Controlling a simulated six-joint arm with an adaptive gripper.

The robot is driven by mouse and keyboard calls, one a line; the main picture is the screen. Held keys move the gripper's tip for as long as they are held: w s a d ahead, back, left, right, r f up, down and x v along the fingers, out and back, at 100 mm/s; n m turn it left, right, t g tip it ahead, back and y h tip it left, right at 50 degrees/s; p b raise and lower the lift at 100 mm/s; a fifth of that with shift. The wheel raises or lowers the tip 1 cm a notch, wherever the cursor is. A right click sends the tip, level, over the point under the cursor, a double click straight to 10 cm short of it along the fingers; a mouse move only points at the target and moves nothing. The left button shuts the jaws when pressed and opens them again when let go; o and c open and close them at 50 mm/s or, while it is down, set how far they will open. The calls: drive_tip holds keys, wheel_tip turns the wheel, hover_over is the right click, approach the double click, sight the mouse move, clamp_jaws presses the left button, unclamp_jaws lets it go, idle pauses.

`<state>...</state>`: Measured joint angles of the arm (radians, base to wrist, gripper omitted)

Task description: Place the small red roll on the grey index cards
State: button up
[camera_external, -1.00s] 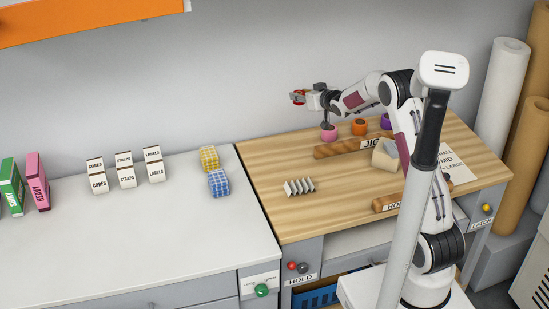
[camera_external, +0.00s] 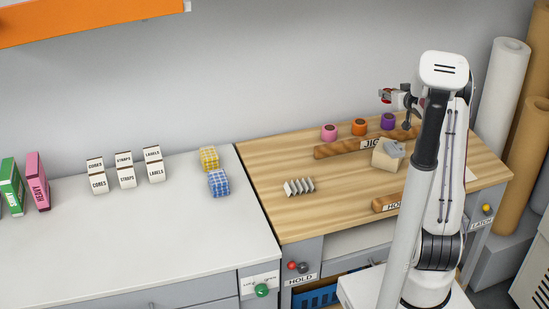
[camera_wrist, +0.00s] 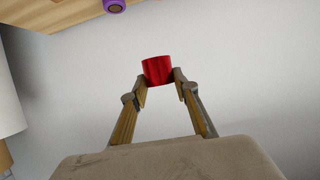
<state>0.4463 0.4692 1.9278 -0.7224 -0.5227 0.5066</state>
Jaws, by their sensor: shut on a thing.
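The small red roll (camera_wrist: 157,70) is between the fingertips of my gripper (camera_wrist: 158,77) in the wrist view, and the jaws are shut on it. In the external view my gripper (camera_external: 388,96) holds the red roll (camera_external: 384,96) high above the back of the wooden bench, near the wall. A pale grey, zigzag-edged item (camera_external: 299,187) lies on the left part of the bench. A beige block with a grey top (camera_external: 388,153) sits farther right. I cannot tell for certain which of these is the grey index cards.
Pink (camera_external: 329,132), orange (camera_external: 359,127) and purple (camera_external: 388,121) rolls stand along the bench's back, behind a wooden bar labelled JIG (camera_external: 350,148). Another bar (camera_external: 388,203) lies in front. The wooden bench top (camera_external: 265,165) is bare around the zigzag item.

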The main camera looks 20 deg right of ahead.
drive_tip(key=s+d, duration=0.5)
drive_tip(key=s, duration=0.2)
drive_tip(key=n+y, duration=0.1)
hover_over(397, 149)
wheel_tip(397, 149, down, 3)
drive_tip(key=shift+a, duration=0.1)
drive_tip(key=shift+f, duration=0.1)
drive_tip(key=shift+f, duration=2.8)
drive_tip(key=shift+f, duration=0.1)
drive_tip(key=shift+f, duration=2)
drive_tip(key=shift+f, duration=0.1)
